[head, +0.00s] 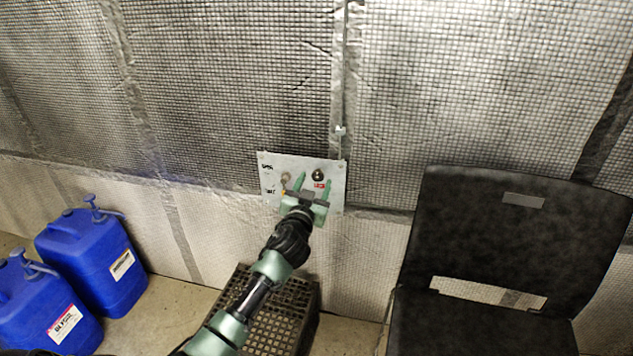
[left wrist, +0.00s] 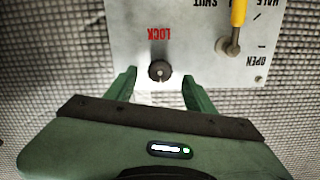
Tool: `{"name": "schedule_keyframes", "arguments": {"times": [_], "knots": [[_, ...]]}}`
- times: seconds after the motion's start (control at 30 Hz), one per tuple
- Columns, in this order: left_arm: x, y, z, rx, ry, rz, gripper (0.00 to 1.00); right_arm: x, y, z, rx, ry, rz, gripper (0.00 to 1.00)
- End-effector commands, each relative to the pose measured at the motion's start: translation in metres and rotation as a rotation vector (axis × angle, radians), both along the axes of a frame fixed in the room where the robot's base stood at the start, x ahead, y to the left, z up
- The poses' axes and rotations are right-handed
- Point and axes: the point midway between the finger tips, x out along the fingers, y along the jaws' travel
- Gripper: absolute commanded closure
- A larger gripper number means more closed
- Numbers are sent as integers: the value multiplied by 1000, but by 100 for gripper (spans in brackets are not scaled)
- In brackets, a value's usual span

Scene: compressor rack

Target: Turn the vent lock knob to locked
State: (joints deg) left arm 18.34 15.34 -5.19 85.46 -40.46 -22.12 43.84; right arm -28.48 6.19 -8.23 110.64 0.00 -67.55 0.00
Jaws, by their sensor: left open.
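The vent lock knob (head: 318,175) is a small round dark knob on a pale metal panel (head: 336,169) on the wall. In the left wrist view the knob (left wrist: 160,71) shows a light mark on its face, and the red word LOCK is printed beside it. My left gripper (head: 314,181) is in front of the panel, with its two green fingers open. In the left wrist view the fingers of the left gripper (left wrist: 161,88) stand on either side of the knob, with visible gaps, and the knob lies near the fingertips. My right gripper is out of view.
A yellow-handled lever (left wrist: 237,18) with SHUT, HALF and OPEN marks sits beside the knob on the panel. A black chair (head: 510,225) stands at the right. A dark crate (head: 305,325) is below the panel. Blue jugs (head: 95,265) stand at the left.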

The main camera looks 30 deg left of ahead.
Motion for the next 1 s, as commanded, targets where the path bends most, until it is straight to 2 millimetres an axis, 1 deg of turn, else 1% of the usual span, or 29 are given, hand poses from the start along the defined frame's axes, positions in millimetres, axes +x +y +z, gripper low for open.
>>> {"name": "schedule_keyframes", "arguments": {"times": [0.03, 0.1, 0.2, 0.33, 0.53, 0.57, 0.6, 0.67, 0.7, 0.73, 0.77, 1.0], "knots": [[8, 3, 0, 2, -1, 1, 46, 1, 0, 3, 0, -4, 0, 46], [16, 4, -1, 2, -1, 1, 46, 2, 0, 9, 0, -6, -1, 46], [24, 6, -1, 2, 1, 0, 46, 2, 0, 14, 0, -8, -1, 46], [27, 7, 0, 2, 1, -1, 46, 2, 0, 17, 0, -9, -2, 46], [27, 7, 0, 2, 2, -1, 46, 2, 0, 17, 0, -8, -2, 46], [27, 7, -1, 2, 2, -1, 52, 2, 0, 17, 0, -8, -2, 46], [27, 7, -1, 2, 2, -1, 63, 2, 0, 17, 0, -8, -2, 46], [27, 7, -1, 2, 2, -1, 79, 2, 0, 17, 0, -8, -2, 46], [27, 7, -1, 2, 2, -1, 90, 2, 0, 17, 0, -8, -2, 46], [27, 7, -1, 2, 2, -1, 99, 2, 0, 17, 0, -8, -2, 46], [27, 7, -1, 1, 1, -1, 100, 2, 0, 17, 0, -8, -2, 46], [27, 7, -1, 17, 7, -1, 100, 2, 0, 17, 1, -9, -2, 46]]}}
